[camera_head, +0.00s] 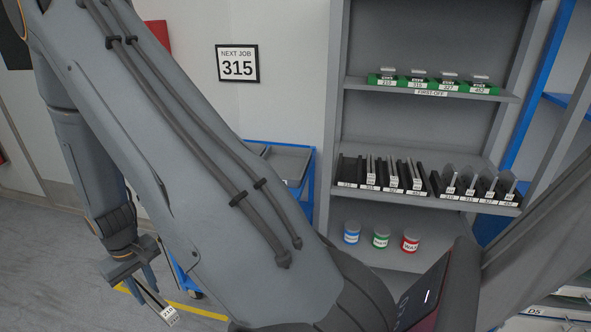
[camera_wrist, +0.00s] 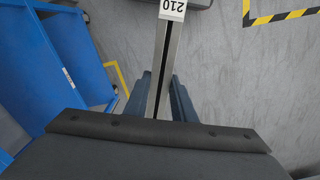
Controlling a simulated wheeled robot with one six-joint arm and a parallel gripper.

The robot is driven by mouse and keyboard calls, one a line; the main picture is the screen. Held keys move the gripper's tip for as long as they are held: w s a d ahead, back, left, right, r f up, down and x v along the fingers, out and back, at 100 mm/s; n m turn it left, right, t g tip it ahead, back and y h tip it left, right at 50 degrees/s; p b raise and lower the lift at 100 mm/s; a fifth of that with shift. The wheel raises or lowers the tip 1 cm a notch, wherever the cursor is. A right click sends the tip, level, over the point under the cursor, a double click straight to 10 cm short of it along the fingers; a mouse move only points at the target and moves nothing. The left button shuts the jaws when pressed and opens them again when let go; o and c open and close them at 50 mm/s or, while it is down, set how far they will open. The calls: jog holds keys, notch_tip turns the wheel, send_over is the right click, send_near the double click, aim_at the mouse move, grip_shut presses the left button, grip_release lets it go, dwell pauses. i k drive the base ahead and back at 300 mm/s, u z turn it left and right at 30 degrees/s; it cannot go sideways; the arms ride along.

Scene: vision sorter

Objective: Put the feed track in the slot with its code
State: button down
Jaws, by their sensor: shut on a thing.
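My gripper (camera_head: 144,277) hangs at the lower left of the head view, shut on a long, thin metal feed track (camera_head: 155,300). The track has a white tag reading 210 at its far end. In the wrist view the feed track (camera_wrist: 167,60) runs up between the fingers of my gripper (camera_wrist: 160,92), its 210 tag upside down at the top edge. A slotted black rack (camera_head: 347,172) on the middle shelf holds several upright metal tracks; its leftmost slot looks empty. Its slot codes are too small to read surely. The held track is well apart from the rack.
A framed sign (camera_head: 237,64) reads NEXT JOB 315. Green first-off blocks (camera_head: 418,84) sit above; three cans (camera_head: 381,238) stand below. A blue cart (camera_head: 305,170) is behind my arm.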

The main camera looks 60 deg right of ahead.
aim_at(349, 169)
jog(key=z, duration=1.55)
